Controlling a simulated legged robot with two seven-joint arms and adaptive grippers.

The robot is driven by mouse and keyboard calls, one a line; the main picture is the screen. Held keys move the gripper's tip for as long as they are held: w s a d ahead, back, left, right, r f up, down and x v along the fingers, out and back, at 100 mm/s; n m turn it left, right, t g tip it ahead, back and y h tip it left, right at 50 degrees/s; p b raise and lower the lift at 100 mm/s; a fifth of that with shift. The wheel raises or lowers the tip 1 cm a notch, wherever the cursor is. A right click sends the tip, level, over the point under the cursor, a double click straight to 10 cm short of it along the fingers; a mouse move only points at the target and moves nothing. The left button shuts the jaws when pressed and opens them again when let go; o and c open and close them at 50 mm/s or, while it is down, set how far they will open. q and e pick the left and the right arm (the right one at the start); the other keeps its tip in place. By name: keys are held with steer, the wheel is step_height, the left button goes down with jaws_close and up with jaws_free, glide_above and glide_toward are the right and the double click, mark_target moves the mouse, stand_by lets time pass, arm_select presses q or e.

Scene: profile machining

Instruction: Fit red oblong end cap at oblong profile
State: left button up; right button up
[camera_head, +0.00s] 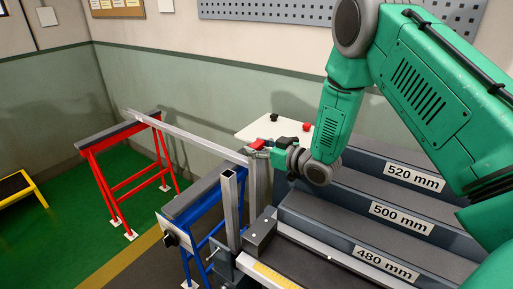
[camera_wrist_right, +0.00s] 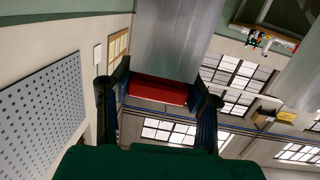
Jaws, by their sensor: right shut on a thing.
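My right gripper (camera_head: 268,147) is shut on the red oblong end cap (camera_head: 258,144), just above the upper ends of the grey metal profiles at the blue stand. In the right wrist view, the red cap (camera_wrist_right: 157,92) sits crosswise between the two dark fingers of the gripper (camera_wrist_right: 160,96). A broad pale grey profile (camera_wrist_right: 176,38) extends straight beyond the cap, its near edge hidden behind it. I cannot tell whether the cap touches the profile or is seated. An upright wide profile (camera_head: 259,186) stands just below the cap. My left gripper is not in view.
A long profile (camera_head: 190,136) spans from a red trestle (camera_head: 125,170) to the blue stand (camera_head: 203,220). An upright square profile (camera_head: 230,208) stands nearby. A white table (camera_head: 256,130) holds a black piece (camera_head: 274,117) and a red piece (camera_head: 306,127). Stepped grey racks (camera_head: 345,205) fill the right.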

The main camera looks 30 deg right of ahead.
steer(key=shift+s+f, duration=0.25)
steer(key=shift+f, duration=0.3)
steer(key=o, duration=0.9)
steer(key=shift+a, duration=0.1)
steer(key=shift+o, duration=0.2)
steer(key=shift+w+a, duration=0.15)
steer(key=shift+a, duration=0.05)
steer(key=shift+w+d, duration=0.2)
steer(key=shift+d, duration=0.1)
steer(key=shift+s+d, duration=0.1)
steer(key=shift+d, duration=0.1)
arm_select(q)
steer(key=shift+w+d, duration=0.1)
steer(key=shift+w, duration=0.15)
arm_select(e)
steer(key=v, duration=1.1)
steer(key=shift+s, duration=0.25)
